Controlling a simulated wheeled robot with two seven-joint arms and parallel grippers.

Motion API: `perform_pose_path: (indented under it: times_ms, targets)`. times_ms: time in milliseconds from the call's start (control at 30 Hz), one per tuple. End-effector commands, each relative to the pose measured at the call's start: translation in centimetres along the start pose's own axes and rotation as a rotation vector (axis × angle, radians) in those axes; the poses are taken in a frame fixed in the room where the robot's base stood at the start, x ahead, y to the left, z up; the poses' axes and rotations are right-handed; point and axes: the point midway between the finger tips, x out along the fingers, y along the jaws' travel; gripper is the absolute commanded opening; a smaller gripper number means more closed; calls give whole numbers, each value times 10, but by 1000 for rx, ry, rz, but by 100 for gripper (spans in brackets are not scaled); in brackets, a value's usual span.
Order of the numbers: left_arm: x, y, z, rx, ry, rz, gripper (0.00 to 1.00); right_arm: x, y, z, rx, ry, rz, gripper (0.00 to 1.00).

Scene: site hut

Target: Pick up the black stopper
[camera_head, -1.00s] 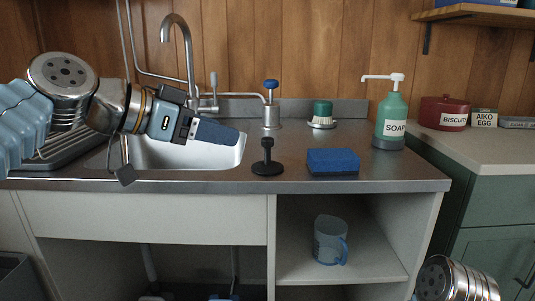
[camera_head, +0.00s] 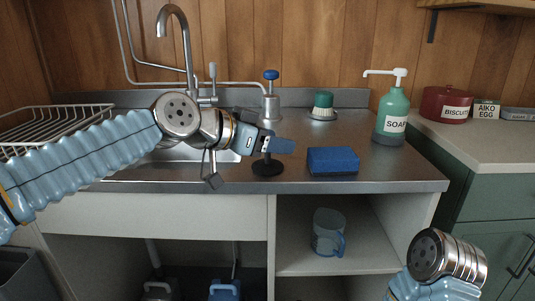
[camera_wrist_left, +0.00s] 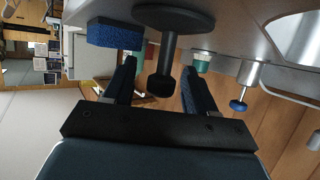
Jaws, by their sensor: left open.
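The black stopper (camera_head: 267,168) stands on the steel counter right of the sink, a round flat base with a thin stem. In the head view my left gripper (camera_head: 279,145) is at its stem and covers part of it. In the left wrist view, which is turned over, the stopper's stem and knob (camera_wrist_left: 161,86) show between the two open fingers of the left gripper (camera_wrist_left: 158,66), with a gap on each side. The fingers are not closed on it. My right gripper is out of view; only part of the right arm shows at the lower right.
A blue sponge (camera_head: 333,161) lies close to the right of the stopper. Behind stand a blue-topped tap fitting (camera_head: 271,104) and a green-topped brush (camera_head: 323,106). A soap bottle (camera_head: 391,112) stands further right.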

Motion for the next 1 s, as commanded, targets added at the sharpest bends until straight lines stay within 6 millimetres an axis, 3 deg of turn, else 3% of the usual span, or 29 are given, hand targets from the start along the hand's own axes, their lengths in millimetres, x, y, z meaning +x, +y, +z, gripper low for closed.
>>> perform_pose_path:
  times_ms: [267,667,1000]
  targets:
    - [7,0,1,-1,0,-2,56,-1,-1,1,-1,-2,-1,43]
    - [6,0,1,-1,0,-1,0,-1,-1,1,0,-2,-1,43]
    - [4,0,-4,0,2,-2,0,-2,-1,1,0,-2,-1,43]
